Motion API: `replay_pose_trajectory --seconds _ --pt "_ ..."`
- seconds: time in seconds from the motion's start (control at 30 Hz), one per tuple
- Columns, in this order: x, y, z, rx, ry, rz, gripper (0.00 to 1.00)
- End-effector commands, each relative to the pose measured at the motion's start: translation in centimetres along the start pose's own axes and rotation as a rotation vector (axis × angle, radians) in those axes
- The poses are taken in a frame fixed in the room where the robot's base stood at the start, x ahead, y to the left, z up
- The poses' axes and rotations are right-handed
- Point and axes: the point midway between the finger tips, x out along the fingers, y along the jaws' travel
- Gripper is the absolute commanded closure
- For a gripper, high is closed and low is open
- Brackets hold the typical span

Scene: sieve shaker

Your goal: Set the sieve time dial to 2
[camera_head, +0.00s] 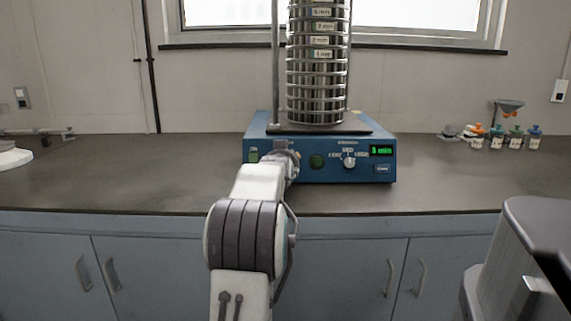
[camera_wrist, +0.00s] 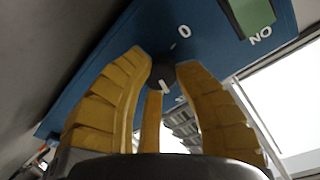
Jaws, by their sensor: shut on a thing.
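The blue sieve shaker (camera_head: 318,170) stands on the bench. In the head view my gripper (camera_head: 290,158) is against the left part of its front panel and hides the time dial. In the wrist view the dark time dial (camera_wrist: 163,73) sits between the yellow fingertips of my gripper (camera_wrist: 168,76), which is shut on it. The dial has a white mark on its face. A 0 is printed on the panel near it; other numbers are hidden by the fingers.
The sieve stack (camera_head: 318,80) rises above the base. Small bottles (camera_head: 515,138) stand at the far right.

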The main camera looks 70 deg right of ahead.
Motion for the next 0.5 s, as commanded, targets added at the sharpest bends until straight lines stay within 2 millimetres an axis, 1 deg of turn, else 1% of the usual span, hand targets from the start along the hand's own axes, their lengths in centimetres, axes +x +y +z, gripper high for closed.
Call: replay_pose_trajectory --seconds 0.03,0.3,0.5 --pt "-0.02 -0.3 -0.23 0.0 0.007 -0.006 0.69" --pt "-0.01 -0.18 -0.12 0.001 0.004 -0.004 0.45" --pt "-0.01 -0.12 -0.07 0.002 0.002 -0.002 0.45"
